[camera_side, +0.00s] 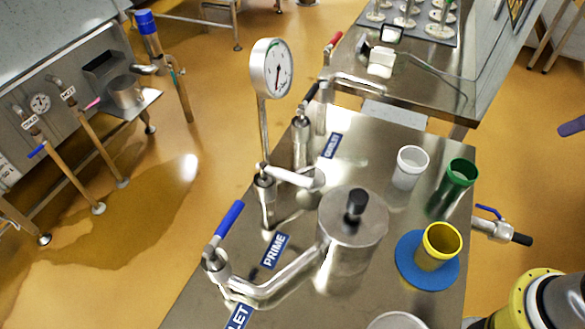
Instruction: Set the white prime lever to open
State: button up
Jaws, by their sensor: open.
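The white prime lever (289,176) is on the valve below the round gauge, behind the blue PRIME label (275,251) on the metal bench. It lies roughly level, reaching to the right from the valve stem toward a short pipe end. I cannot tell from this view whether that position is open or shut. My gripper is not in view, and nothing is seen touching the lever.
The pressure gauge (272,69) stands on a tall stem over the lever. A blue-handled lever (229,219) is front left and a lidded steel pot (351,230) front right. White (410,167), green (459,176) and yellow (439,246) cups stand on the right.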

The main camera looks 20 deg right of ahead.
jog(key=w+a+r+n, duration=0.1)
jog(key=w+a+r, duration=0.1)
jog(key=w+r, duration=0.3)
jog(key=n+g+h, duration=0.1)
jog(key=n+g, duration=0.3)
jog(key=n, duration=0.4)
send_over(293, 176)
jog(key=s+a, duration=0.2)
notch_tip(293, 176, down, 9)
jog(key=f, duration=0.4)
jog(key=w+d+f, duration=0.1)
jog(key=f, duration=0.4)
jog(key=d+f, duration=0.1)
jog(key=f, duration=0.3)
jog(key=shift+w+f, duration=0.25)
jog(key=shift+w, duration=0.15)
jog(key=shift+c, duration=0.4)
jog(key=shift+a, duration=0.1)
grip_shut()
